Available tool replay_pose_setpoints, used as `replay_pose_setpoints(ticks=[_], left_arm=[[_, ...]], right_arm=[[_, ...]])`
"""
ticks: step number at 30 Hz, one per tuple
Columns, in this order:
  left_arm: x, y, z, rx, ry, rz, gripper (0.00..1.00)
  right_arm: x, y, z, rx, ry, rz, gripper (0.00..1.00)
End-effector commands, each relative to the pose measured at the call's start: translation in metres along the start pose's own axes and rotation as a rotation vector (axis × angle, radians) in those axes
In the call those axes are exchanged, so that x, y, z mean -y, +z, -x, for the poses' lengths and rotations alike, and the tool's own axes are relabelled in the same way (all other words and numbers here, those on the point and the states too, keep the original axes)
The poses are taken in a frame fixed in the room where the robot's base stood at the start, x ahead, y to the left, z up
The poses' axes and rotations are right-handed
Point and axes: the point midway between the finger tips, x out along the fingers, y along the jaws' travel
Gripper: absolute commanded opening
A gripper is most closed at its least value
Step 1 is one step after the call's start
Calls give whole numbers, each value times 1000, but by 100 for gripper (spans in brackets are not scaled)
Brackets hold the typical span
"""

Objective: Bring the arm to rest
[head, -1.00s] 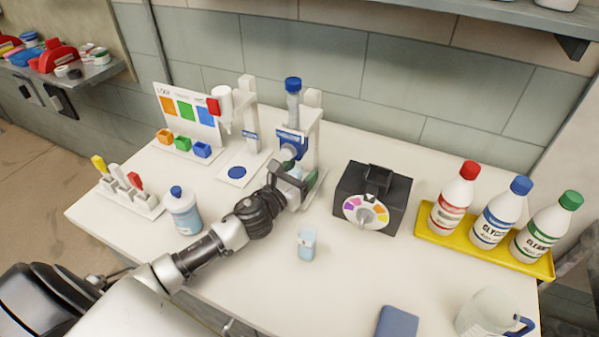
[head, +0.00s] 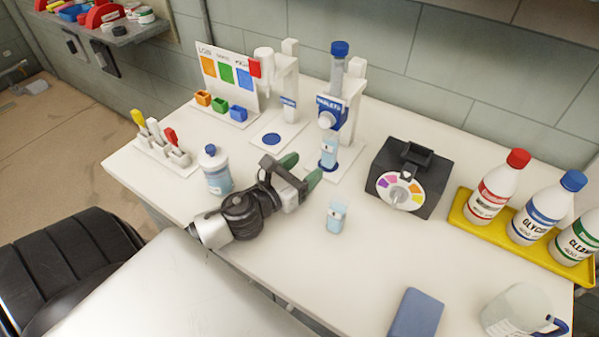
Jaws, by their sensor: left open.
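My left gripper (head: 302,171) is open, with two green-grey fingertips apart and nothing between them. It is low over the white bench, in front of the dispensers and left of a small light-blue cup (head: 336,216). The arm comes in from the lower left, and part of it is hidden behind my own pale body. Another light-blue cup (head: 329,153) stands under the tablet dispenser (head: 330,112), apart from the fingers. My right gripper is not in view.
A blue-capped bottle (head: 216,170) stands close left of my left gripper. A black device with a colour dial (head: 400,192) is to the right, then a yellow tray (head: 459,212) with three bottles. A blue pad (head: 413,316) and a jug (head: 513,310) lie near the front.

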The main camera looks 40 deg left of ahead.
Motion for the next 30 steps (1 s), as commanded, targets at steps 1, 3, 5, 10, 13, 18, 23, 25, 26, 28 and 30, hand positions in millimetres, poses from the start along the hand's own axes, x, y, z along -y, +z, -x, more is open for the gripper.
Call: replay_pose_setpoints(ticks=[1, 3, 5, 10, 13, 18, 23, 25, 26, 28, 30], left_arm=[[0, -1, 4, -2, 0, 0, 61], [0, 0, 8, 0, 0, 1, 61], [0, 0, 9, 0, 0, 0, 61], [0, 1, 10, 0, 0, 0, 61], [0, 1, 10, 0, 0, 0, 61], [0, 1, 10, 0, 0, 0, 61], [0, 3, 10, 0, 0, 0, 61], [0, 12, 10, 1, -1, 0, 61], [0, 17, 10, 1, -1, 0, 61], [0, 30, 10, 1, 0, 0, 61], [0, 44, 10, 1, 0, 0, 61]], right_arm=[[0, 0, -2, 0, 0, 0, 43], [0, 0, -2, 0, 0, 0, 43], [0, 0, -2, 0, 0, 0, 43], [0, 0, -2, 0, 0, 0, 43], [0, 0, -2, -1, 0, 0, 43], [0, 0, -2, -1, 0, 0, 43], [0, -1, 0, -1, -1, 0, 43], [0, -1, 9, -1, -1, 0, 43], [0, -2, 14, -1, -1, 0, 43], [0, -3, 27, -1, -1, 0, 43], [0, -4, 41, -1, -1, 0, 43]])
